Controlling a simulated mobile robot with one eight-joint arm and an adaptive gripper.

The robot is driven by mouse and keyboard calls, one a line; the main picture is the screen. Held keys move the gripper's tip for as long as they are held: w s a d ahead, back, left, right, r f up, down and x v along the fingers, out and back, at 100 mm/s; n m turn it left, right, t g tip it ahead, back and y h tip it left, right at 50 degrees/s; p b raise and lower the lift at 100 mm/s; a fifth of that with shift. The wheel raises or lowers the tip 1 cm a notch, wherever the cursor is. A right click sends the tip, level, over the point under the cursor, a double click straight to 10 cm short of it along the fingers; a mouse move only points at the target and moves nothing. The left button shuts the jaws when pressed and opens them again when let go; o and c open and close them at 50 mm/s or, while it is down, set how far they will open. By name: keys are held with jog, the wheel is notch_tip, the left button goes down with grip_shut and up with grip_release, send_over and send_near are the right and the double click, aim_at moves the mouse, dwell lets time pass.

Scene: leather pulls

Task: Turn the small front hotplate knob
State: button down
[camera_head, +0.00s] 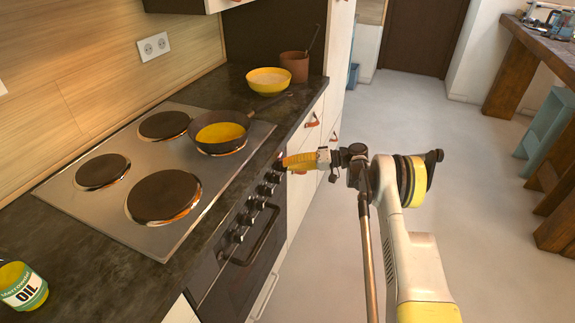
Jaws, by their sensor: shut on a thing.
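A row of dark knobs (256,203) runs along the oven's front panel below the counter edge. My gripper (284,164), with yellow fingers, reaches in from the right to the far end of this row. It is shut on a knob there, which the fingers mostly hide. I cannot tell how far that knob is turned. The steel hob (125,223) has several round hotplates. The front one at the far end lies under a dark pan (215,143) with yellow contents. The large front hotplate (163,197) is bare.
A yellow bowl (269,84) and a brown pot (295,66) stand on the counter beyond the hob. An oil can (21,287) is at the near left. The oven handle (256,238) juts out below the knobs. The floor (400,125) at right is clear.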

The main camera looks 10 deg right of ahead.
jog(key=c, duration=1.5)
grip_release()
jog(key=shift+s+a+f, duration=0.1)
jog(key=shift+a+f, duration=0.1)
jog(key=shift+a, duration=0.1)
jog(key=shift+d+r, duration=0.1)
jog(key=shift+d, duration=0.05)
jog(key=shift+d, duration=0.2)
jog(key=v, duration=1.1)
jog(key=shift+s+d+r, duration=0.1)
jog(key=shift+d, duration=0.1)
